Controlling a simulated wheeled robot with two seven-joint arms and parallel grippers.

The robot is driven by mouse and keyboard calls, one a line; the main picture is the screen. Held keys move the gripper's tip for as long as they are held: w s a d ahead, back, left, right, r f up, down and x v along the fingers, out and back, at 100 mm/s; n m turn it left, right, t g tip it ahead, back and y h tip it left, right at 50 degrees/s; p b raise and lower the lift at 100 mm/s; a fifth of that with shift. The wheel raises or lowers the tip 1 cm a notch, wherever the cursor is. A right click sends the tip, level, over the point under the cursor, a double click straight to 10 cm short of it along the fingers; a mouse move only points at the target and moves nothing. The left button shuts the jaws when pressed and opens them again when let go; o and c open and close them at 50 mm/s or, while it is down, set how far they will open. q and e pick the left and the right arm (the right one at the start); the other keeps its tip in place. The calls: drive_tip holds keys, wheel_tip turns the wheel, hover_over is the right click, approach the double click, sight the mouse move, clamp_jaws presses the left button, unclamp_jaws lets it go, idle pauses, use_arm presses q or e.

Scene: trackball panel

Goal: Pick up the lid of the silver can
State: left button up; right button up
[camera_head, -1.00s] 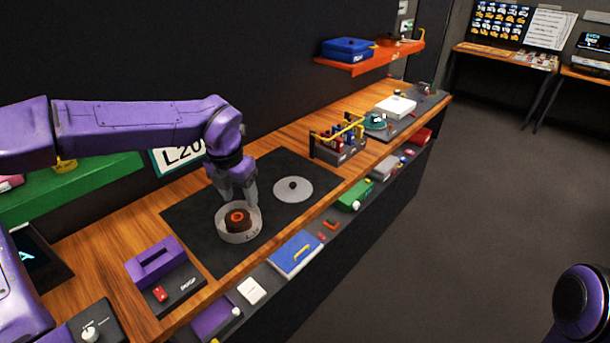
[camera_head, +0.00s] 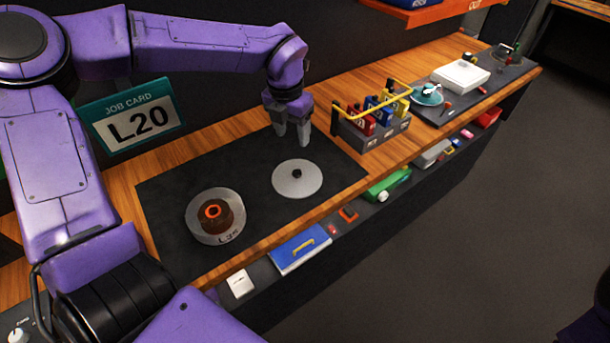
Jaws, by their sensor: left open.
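The lid (camera_head: 297,181) is a flat grey disc with a small dark knob at its middle. It lies on the black mat (camera_head: 165,190). The silver can (camera_head: 216,216) stands uncovered on the mat to the left of the lid, with a brown and orange round thing inside and a mark on its front that looks like L35. My left gripper (camera_head: 293,138) is open and empty, pointing down just behind the lid and apart from it. My right gripper does not show.
A job card (camera_head: 136,118) reading L20 stands at the back left. A rack (camera_head: 370,125) with red, blue and yellow items and a yellow handle stands right of the mat. A white box (camera_head: 461,76) lies farther right. A shelf below holds a blue case (camera_head: 300,249).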

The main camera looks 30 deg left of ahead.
use_arm(q)
drive_tip(key=b, duration=0.4)
approach(297, 172)
drive_tip(key=s+r, duration=0.1)
drive_tip(key=r, duration=0.1)
drive_tip(key=f, duration=0.3)
drive_tip(key=w+f+p, duration=0.1)
drive_tip(key=f, duration=0.2)
drive_tip(key=f+p, duration=0.1)
drive_tip(key=f, duration=0.2)
drive_tip(key=shift+w+f, duration=0.35)
drive_tip(key=shift+f, duration=0.05)
drive_tip(key=shift+w+f, duration=0.1)
drive_tip(key=shift+f, duration=0.3)
clamp_jaws()
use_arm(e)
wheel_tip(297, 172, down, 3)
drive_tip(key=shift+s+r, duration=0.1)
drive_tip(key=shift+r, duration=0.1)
